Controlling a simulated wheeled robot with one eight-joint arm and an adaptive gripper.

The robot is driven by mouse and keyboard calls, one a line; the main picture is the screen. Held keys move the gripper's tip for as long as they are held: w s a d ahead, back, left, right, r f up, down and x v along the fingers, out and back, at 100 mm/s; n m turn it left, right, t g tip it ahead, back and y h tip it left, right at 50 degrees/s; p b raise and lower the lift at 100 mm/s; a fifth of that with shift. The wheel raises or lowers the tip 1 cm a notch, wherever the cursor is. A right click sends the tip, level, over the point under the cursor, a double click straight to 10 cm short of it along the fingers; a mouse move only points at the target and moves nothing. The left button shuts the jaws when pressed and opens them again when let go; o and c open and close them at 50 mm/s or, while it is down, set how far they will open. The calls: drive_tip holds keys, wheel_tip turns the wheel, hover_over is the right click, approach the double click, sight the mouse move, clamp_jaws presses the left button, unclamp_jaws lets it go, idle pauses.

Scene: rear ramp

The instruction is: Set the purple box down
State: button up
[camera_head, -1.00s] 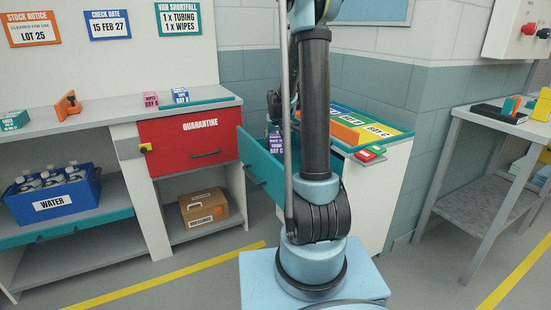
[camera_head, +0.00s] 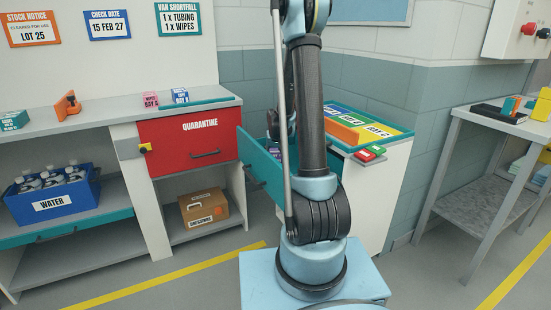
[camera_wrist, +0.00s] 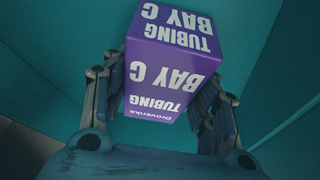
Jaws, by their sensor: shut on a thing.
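The purple box (camera_wrist: 172,65), printed "TUBING BAY C" in white, fills the middle of the wrist view. My gripper (camera_wrist: 165,88) is shut on it, with one finger at each side. Teal drawer walls (camera_wrist: 40,45) surround the box in that view. In the head view, the open teal drawer (camera_head: 262,172) sticks out from the white cabinet. Only a small purple patch of the box (camera_head: 275,151) shows there, low behind the drawer's front. My arm hides much of the drawer. I cannot tell whether the box touches the drawer floor.
A tray with coloured bay labels (camera_head: 385,130) tops the cabinet right of my arm. A red quarantine drawer (camera_head: 187,140) is at the left, with a brown case (camera_head: 205,210) below. A blue water crate (camera_head: 52,200) stands further left. A grey table (camera_head: 490,125) is at the right.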

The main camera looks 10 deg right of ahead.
drive_tip(key=o, duration=1.2)
drive_tip(key=shift+v, duration=6.05)
drive_tip(key=shift+s, duration=0.1)
